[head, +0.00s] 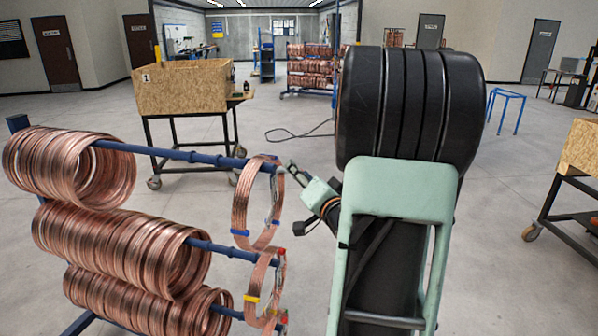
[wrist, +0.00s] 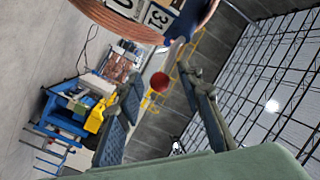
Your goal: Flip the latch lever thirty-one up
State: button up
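In the wrist view, a plate marked 31 (wrist: 158,16) is at the top, at the end of a blue rack arm (wrist: 190,20). A round red knob (wrist: 160,82), apparently the end of the latch lever, shows between the two fingers. My gripper (wrist: 163,84) is open, with one finger on each side of the knob; whether either touches it I cannot tell. In the head view my gripper (head: 290,168) is at the outer end of the top blue arm (head: 170,153). The lever's shaft is not clear, and its knob is hidden in the head view.
Copper coils (head: 70,170) hang on the stacked blue arms at left. Thin coils (head: 240,205) hang near the arm tips, close to my gripper. A lower arm tip has a red knob (head: 282,251). A wooden crate cart (head: 182,88) stands behind.

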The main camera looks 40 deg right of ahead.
jog(key=shift+w+d, duration=0.1)
jog(key=shift+w, duration=0.25)
jog(key=shift+c, duration=0.7)
jog(key=shift+f, duration=0.1)
grip_shut()
